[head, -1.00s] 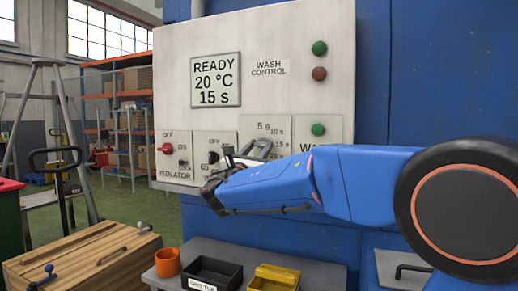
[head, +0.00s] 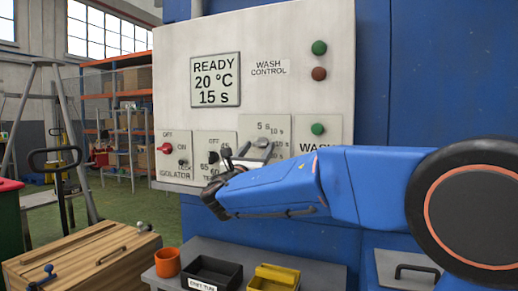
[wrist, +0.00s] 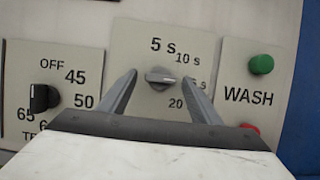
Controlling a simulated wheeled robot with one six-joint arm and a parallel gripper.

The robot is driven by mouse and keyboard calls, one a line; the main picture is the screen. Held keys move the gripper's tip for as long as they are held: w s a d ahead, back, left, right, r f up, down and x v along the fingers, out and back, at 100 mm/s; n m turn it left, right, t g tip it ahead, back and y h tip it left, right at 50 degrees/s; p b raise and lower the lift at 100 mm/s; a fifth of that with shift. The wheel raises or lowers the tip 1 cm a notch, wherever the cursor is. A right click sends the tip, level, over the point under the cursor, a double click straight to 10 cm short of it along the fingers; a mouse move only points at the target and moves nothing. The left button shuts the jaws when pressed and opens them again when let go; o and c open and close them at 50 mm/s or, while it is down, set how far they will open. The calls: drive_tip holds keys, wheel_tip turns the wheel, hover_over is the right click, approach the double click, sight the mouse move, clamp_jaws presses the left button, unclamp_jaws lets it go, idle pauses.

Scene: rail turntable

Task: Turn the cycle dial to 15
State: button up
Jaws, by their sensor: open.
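The cycle dial (wrist: 160,77) is a small grey knob on a light plate marked 5 s, 10 s, a partly covered label ending in 5 s, and 20. Its bar lies roughly level in the wrist view; I cannot tell surely which end points. The dial also shows in the head view (head: 262,143). The display (head: 215,80) reads READY, 20 °C, 15 s. My gripper (wrist: 160,74) is open, with one finger to each side of the dial in the wrist view and gaps between. The right finger covers part of the 15 label.
The temperature dial (wrist: 43,98) is left of the cycle plate, and the green WASH button (wrist: 261,64) is right, with a red button (wrist: 250,128) below. A red isolator knob (head: 166,149) sits further left. Below are an orange cup (head: 167,262), a black tub and a yellow tub.

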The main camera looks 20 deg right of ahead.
drive_tip(key=v, duration=1.6)
drive_tip(key=shift+s, duration=0.15)
drive_tip(key=shift+f, duration=0.1)
drive_tip(key=s+d+f+m+g, duration=0.4)
drive_tip(key=d+f+m+g, duration=0.15)
drive_tip(key=d, duration=0.45)
drive_tip(key=s+d+f+m+g, duration=0.45)
drive_tip(key=d+f, duration=0.25)
drive_tip(key=d, duration=0.3)
drive_tip(key=s+d+f+m+g+y, duration=0.45)
drive_tip(key=s+f+m, duration=0.25)
drive_tip(key=s+f, duration=0.45)
drive_tip(key=s+a+f+m+t+y, duration=0.1)
drive_tip(key=s+a+f+m+y, duration=0.7)
drive_tip(key=s+m, duration=0.2)
drive_tip(key=shift+s+a+f+m+y, duration=0.25)
drive_tip(key=shift+s+a+m+y, duration=0.1)
drive_tip(key=shift+m, duration=0.55)
drive_tip(key=shift+d, duration=0.1)
drive_tip(key=shift+c, duration=0.6)
